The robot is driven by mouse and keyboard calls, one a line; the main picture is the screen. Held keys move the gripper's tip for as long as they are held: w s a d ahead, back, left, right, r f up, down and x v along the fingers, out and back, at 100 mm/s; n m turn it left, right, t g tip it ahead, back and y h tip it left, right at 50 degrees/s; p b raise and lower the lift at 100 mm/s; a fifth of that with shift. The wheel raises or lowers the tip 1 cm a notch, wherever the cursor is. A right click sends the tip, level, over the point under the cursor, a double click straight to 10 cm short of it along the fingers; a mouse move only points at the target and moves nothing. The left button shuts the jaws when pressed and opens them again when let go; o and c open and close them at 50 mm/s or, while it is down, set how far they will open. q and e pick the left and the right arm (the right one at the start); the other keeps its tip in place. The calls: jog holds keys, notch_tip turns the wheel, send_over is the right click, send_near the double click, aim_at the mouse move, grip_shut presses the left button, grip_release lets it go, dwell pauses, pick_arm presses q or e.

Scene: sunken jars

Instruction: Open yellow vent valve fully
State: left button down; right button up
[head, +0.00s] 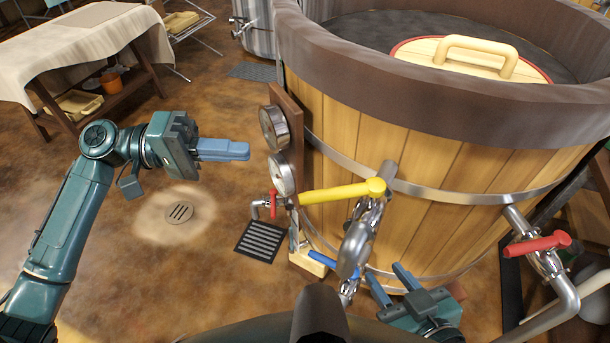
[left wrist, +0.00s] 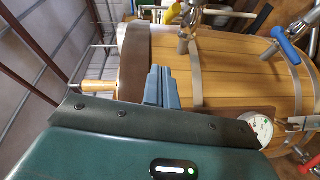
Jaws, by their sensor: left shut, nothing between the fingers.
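The yellow vent valve handle (head: 343,191) sits on top of a metal pipe fitting at the front of the wooden tub. It points left, roughly crosswise to its pipe (head: 361,236). In the left wrist view the yellow handle (left wrist: 172,12) is cut off by the top edge. My left gripper (head: 248,152) is shut and empty, up and left of the handle and clear of it. Its fingers (left wrist: 160,85) also show in the left wrist view. My right gripper (head: 389,277) is open and empty, low in front of the tub, below and right of the yellow handle.
The wooden tub (head: 430,205) fills the right side. Two gauges (head: 273,127) on a board stand between my left gripper and the tub. A red handle (head: 273,203), a blue handle (head: 320,263) and another red handle (head: 537,244) are nearby. The floor at left is open around a drain (head: 179,211).

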aim_at(343, 193)
pick_arm(q)
jog(key=s+d+f, duration=0.2)
jog(key=s+d, duration=0.1)
jog(key=d, duration=0.8)
jog(key=shift+b, duration=0.3)
pick_arm(e)
jog(key=shift+w+a+f, duration=0.15)
jog(key=shift+w+f, duration=0.2)
jog(key=shift+f, duration=0.2)
pick_arm(q)
jog(key=shift+f, duration=0.1)
